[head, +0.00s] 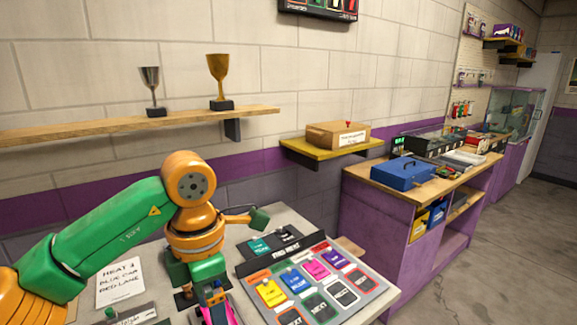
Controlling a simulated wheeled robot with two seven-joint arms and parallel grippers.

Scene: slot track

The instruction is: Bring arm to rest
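My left arm, green and orange, comes in from the left and bends down over the grey table (285,217). My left gripper (203,293) points down at the table's near part, low in the view. Its fingertips are small and partly hidden, so I cannot tell whether they are open or shut. A small pink and blue item (215,313), possibly a slot car, shows just below the gripper, cut by the picture's bottom edge. I cannot tell whether the gripper touches it. My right gripper is not in view.
A sloped board (312,287) with several coloured cards lies right of the gripper. A white note card (121,283) is at the left. A wall shelf (130,127) holds two trophies. A cardboard box (338,135) sits on a yellow shelf. A purple workbench (390,215) stands at right.

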